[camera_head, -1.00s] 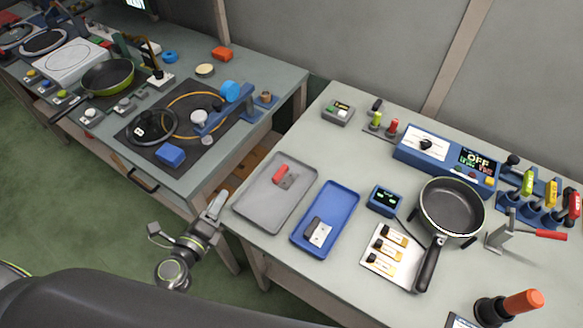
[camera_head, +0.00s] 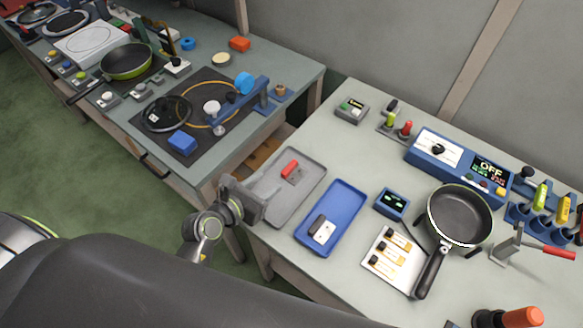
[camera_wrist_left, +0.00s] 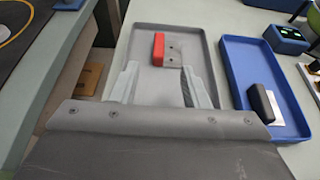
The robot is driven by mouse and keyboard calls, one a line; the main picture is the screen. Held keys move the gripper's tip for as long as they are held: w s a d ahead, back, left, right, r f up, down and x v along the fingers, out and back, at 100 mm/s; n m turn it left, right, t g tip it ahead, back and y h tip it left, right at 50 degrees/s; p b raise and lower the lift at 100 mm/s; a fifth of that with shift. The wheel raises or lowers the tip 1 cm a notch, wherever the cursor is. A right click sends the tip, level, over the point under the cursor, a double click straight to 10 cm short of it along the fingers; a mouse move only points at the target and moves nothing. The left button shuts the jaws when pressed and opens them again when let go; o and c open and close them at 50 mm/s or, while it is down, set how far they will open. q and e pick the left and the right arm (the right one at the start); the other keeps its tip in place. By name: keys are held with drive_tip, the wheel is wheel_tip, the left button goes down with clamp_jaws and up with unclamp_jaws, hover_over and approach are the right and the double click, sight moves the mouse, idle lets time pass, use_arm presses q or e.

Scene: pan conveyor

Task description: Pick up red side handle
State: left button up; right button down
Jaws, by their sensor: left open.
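The red side handle (camera_head: 290,169) lies in the grey tray (camera_head: 305,200) on the right-hand table, with a small metal bracket beside its red grip. It also shows in the left wrist view (camera_wrist_left: 158,50), near the far end of the tray, just beyond my fingertips. My left gripper (camera_head: 256,200) is at the tray's left edge in the head view. In the left wrist view my left gripper (camera_wrist_left: 160,85) is open and empty, its two fingers over the tray and pointing toward the handle. The handle is apart from both fingers. My right gripper is not in view.
A blue tray (camera_head: 347,203) with a black-and-white part stands right of the grey tray. A small blue display box (camera_head: 391,204) and a black pan (camera_head: 460,213) are further right. A gap separates this table from the left one. The grey tray has low raised walls.

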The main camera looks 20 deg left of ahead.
use_arm(q)
approach(293, 163)
drive_tip(key=x, duration=0.3)
drive_tip(key=shift+w+d+f+p, duration=0.1)
drive_tip(key=shift+w+f+p, duration=0.15)
drive_tip(key=shift+f, duration=0.25)
drive_tip(key=shift+w+d, duration=0.15)
drive_tip(key=shift+w, duration=0.35)
drive_tip(key=shift+p+x, duration=0.5)
drive_tip(key=shift+x, duration=1.6)
drive_tip(key=shift+r, duration=0.2)
drive_tip(key=shift+c, duration=0.2)
clamp_jaws()
